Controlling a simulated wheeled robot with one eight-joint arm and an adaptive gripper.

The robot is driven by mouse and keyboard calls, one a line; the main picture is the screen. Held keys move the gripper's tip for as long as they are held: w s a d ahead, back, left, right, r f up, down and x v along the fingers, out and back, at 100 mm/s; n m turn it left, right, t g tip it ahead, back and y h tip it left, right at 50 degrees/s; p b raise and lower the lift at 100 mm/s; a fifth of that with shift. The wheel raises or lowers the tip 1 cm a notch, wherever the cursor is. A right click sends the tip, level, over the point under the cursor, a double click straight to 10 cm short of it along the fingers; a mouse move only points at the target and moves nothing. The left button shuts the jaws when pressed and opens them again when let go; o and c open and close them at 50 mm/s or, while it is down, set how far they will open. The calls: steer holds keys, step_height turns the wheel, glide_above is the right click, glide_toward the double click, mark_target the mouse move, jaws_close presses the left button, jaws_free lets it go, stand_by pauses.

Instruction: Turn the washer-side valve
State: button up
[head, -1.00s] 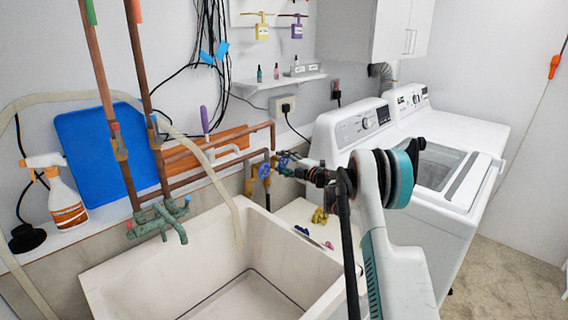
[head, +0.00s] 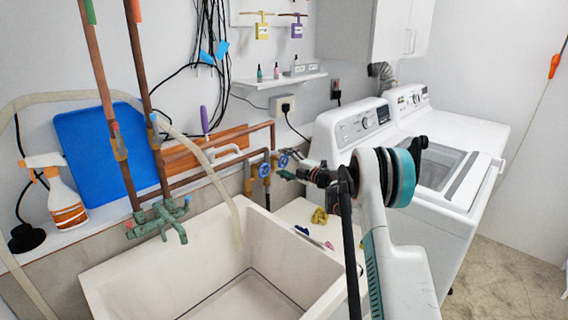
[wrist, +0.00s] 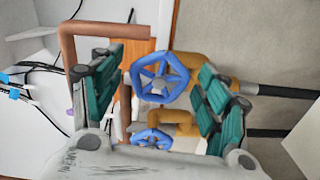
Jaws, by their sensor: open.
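Two blue handwheel valves sit side by side on copper pipes at the wall. In the head view, the washer-side valve (head: 283,160) is the right one, and the other valve (head: 264,170) is nearer the sink. My gripper (head: 290,174) is just below and right of the washer-side valve. My gripper (wrist: 160,85) is open and empty; contact with a wheel cannot be told.
The white sink (head: 290,255) lies below the pipes. The washer (head: 355,130) stands right of my gripper. Green pipe fittings (head: 160,222) and a spray bottle (head: 62,195) are at left. A small shelf (head: 278,81) is above.

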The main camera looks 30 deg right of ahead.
steer(key=v, duration=1.1)
steer(key=shift+s, duration=0.15)
steer(key=shift+r, duration=0.1)
